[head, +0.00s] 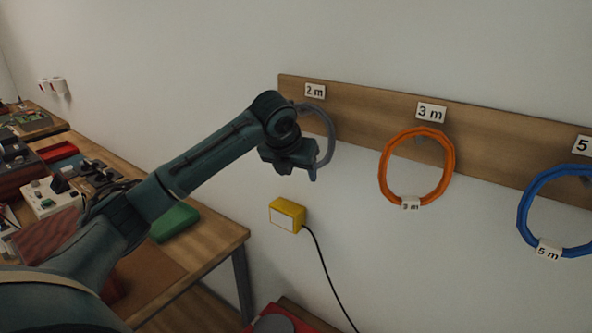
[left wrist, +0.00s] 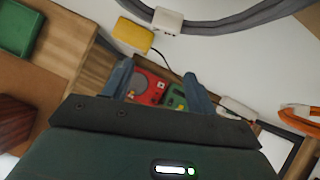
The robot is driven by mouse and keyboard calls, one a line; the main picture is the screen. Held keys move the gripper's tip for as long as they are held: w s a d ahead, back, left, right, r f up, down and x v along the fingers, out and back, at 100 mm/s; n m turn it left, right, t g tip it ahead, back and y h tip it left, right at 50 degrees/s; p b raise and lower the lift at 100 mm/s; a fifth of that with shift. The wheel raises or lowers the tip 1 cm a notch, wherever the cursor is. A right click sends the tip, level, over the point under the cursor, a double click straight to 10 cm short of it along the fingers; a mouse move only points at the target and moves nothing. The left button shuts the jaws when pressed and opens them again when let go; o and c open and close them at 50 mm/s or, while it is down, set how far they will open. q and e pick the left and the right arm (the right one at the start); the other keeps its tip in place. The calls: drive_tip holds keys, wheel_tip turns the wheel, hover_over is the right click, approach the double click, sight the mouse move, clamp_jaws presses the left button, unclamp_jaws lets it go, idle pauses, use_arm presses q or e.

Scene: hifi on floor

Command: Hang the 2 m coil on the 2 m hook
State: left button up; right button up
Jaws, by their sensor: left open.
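The grey 2 m coil (head: 331,134) is against the wooden board below the "2 m" sign (head: 315,90), partly hidden behind my left arm. It looks hung there, but the 2 m hook is hidden, so I cannot tell how it rests on it. My left gripper (head: 311,170) is at the coil's lower left in the head view. In the left wrist view its two fingers (left wrist: 157,74) are apart with nothing held between them. The coil's grey band (left wrist: 240,18) and white tag (left wrist: 168,20) lie beyond the fingertips, apart from them in the picture. My right gripper is not in view.
An orange 3 m coil (head: 383,170) and a blue 5 m coil (head: 524,215) hang to the right on the board (head: 365,110). A yellow box (head: 287,214) with a black cord is below. A cluttered wooden table (head: 215,245) stands at left.

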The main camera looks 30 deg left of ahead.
use_arm(q)
drive_tip(key=v, duration=1.2)
wheel_tip(320, 180, down, 6)
drive_tip(key=b, duration=0.2)
drive_tip(key=shift+s+b, duration=0.35)
drive_tip(key=shift+s, duration=0.05)
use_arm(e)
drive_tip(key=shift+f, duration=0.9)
use_arm(q)
drive_tip(key=s, duration=1.2)
drive_tip(key=shift+a+p, duration=0.3)
drive_tip(key=shift+a, duration=0.15)
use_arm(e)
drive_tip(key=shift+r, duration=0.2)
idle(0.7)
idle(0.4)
